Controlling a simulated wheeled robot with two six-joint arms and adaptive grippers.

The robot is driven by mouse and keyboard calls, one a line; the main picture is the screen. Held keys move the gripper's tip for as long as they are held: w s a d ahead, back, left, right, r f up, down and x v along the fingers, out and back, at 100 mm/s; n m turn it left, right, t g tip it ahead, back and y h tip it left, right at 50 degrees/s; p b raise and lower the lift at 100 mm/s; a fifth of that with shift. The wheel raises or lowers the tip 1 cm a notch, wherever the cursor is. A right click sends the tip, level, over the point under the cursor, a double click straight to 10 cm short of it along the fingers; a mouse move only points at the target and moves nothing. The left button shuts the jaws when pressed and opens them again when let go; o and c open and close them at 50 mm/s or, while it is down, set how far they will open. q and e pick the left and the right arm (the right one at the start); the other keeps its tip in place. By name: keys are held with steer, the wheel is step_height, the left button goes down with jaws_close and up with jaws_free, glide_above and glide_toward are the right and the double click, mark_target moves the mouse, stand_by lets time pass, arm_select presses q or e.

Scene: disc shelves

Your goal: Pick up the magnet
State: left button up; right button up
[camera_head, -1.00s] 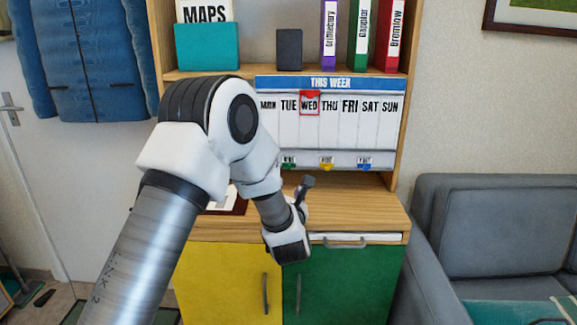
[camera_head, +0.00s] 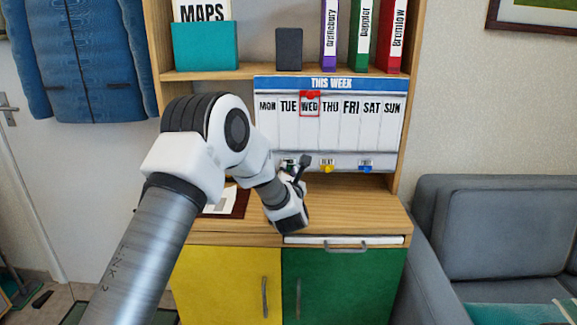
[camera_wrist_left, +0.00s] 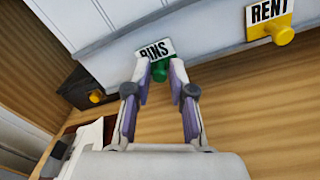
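A green magnet (camera_wrist_left: 160,72) holds a small white card reading BINS on the lower strip of the white weekly board (camera_head: 340,128). My left gripper (camera_wrist_left: 160,80) is open in the left wrist view, with its fingertips on either side of the green magnet. I cannot tell whether a finger touches it. In the head view the green magnet (camera_head: 290,164) is partly hidden by my left wrist. A yellow magnet (camera_head: 327,168) with a RENT card and a blue magnet (camera_head: 366,166) sit to the right on the same strip. My right gripper is not in view.
A red frame (camera_head: 310,105) surrounds WED on the board. The wooden counter (camera_head: 355,210) below is mostly clear on the right. A dark-edged item with white paper (camera_head: 228,202) lies on its left. Binders and a teal box (camera_head: 206,46) stand on the shelf above.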

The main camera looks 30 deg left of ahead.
mark_target(288, 143)
arm_select(q)
jaws_close()
steer(key=shift+s+d+r+b, duration=0.2)
steer(key=shift+s+r+b, duration=0.1)
steer(key=shift+s, duration=0.05)
step_height(288, 143, up, 6)
steer(key=shift+f+p, duration=0.1)
steer(key=shift+p, duration=0.85)
steer(key=shift+s+d+r, duration=0.1)
steer(key=shift+s+r, duration=0.05)
steer(key=shift+r, duration=0.2)
steer(key=b+v, duration=0.9)
steer(key=v, duration=0.9)
steer(key=shift+s, duration=0.55)
